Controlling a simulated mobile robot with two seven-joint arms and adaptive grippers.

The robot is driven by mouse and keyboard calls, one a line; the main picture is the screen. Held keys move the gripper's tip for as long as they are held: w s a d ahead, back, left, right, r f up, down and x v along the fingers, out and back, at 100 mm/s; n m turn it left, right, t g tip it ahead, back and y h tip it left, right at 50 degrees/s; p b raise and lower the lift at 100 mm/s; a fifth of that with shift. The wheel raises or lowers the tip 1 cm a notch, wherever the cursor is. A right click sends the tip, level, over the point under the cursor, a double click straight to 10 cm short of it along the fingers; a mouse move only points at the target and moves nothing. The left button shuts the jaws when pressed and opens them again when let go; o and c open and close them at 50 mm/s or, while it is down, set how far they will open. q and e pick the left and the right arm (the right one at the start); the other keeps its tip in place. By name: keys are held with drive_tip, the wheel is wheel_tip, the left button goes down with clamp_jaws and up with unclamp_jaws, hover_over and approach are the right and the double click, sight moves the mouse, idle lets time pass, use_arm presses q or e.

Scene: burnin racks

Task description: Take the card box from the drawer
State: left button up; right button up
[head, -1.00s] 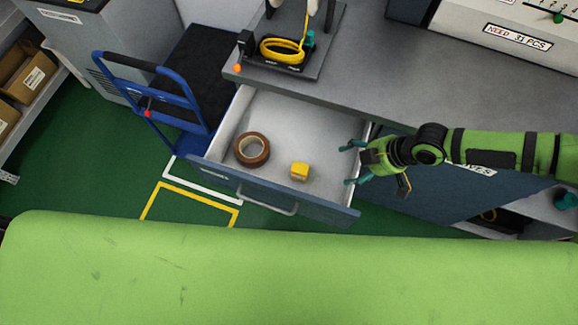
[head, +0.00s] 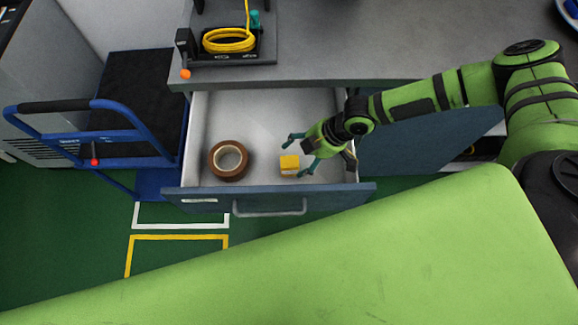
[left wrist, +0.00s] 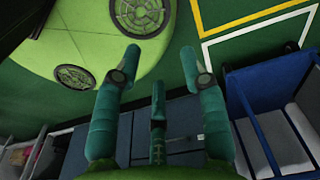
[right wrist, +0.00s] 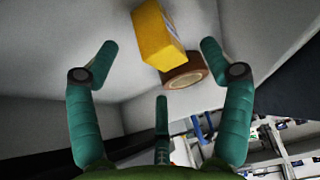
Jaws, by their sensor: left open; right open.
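The card box (head: 289,166) is a small box with a yellow top and a pale label on its side. It lies in the open drawer (head: 265,115), near the drawer's front. My right gripper (head: 296,154) is open above the drawer, close to the card box and on its right side. In the right wrist view the box (right wrist: 158,36) shows ahead, roughly between the open fingertips (right wrist: 157,52), with nothing held. My left gripper (left wrist: 160,58) is open and empty in the left wrist view, above the green floor; the head view does not show it.
A brown tape roll (head: 228,160) lies in the drawer left of the box. The grey worktop (head: 400,45) overhangs the drawer's back. A yellow cable coil (head: 230,41) sits on a stand on it. A blue cart (head: 125,125) stands left of the drawer.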

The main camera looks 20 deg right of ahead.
sight(293, 159)
drive_tip(key=x, duration=0.3)
drive_tip(key=p+x, duration=0.1)
drive_tip(key=x, duration=0.1)
drive_tip(key=shift+w, duration=0.3)
drive_tip(key=shift+w+a+f, duration=0.1)
drive_tip(key=shift+a+f, duration=0.15)
drive_tip(key=shift+f, duration=0.05)
use_arm(q)
drive_tip(key=shift+a+r, duration=0.55)
drive_tip(key=shift+a, duration=0.35)
drive_tip(key=shift+s, duration=0.1)
drive_tip(key=shift+d, duration=0.3)
use_arm(e)
drive_tip(key=c, duration=1.3)
